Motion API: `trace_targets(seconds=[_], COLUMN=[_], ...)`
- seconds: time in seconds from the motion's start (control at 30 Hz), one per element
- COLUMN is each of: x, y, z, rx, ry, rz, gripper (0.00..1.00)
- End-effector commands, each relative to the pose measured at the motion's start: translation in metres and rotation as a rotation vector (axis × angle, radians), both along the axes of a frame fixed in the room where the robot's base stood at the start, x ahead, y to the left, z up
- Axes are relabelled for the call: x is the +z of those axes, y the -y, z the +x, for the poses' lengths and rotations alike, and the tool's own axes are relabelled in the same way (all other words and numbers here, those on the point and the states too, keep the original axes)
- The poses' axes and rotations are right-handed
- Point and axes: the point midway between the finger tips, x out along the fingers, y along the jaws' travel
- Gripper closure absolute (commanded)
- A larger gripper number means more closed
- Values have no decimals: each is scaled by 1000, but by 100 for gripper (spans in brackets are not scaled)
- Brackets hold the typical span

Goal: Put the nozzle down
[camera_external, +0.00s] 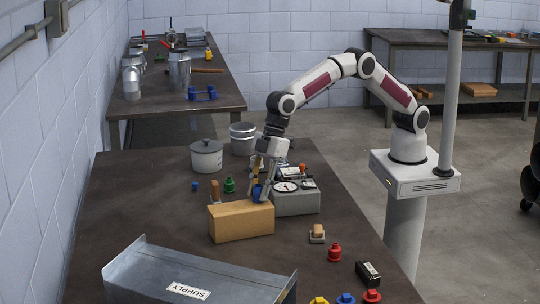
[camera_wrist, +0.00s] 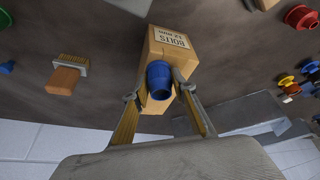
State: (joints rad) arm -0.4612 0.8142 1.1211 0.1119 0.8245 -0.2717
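The nozzle is a blue, round piece (camera_external: 258,193) at the top of the cardboard box (camera_external: 240,222). In the wrist view the nozzle (camera_wrist: 159,78) sits between my two fingertips, in front of the box (camera_wrist: 168,50) labelled BOLTS. My gripper (camera_external: 262,188) points down and appears shut on the nozzle, with a finger close on each side; it also shows in the wrist view (camera_wrist: 160,88). Whether the nozzle touches the box top is hard to tell.
A grey gauge unit (camera_external: 297,203) stands right beside the box. A lidded pot (camera_external: 206,157) and a green knob (camera_external: 229,185) are behind it. The SUPPLY duct (camera_external: 200,280) lies in front. The table's left side is clear.

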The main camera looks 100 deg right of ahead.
Motion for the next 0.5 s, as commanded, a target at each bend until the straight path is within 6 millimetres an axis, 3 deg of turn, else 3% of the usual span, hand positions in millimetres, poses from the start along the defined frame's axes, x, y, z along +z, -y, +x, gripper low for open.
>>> trace_targets(seconds=[0.5], x=[4], y=[0], z=[0], rx=[0], ry=[1], rz=[1], gripper=[60])
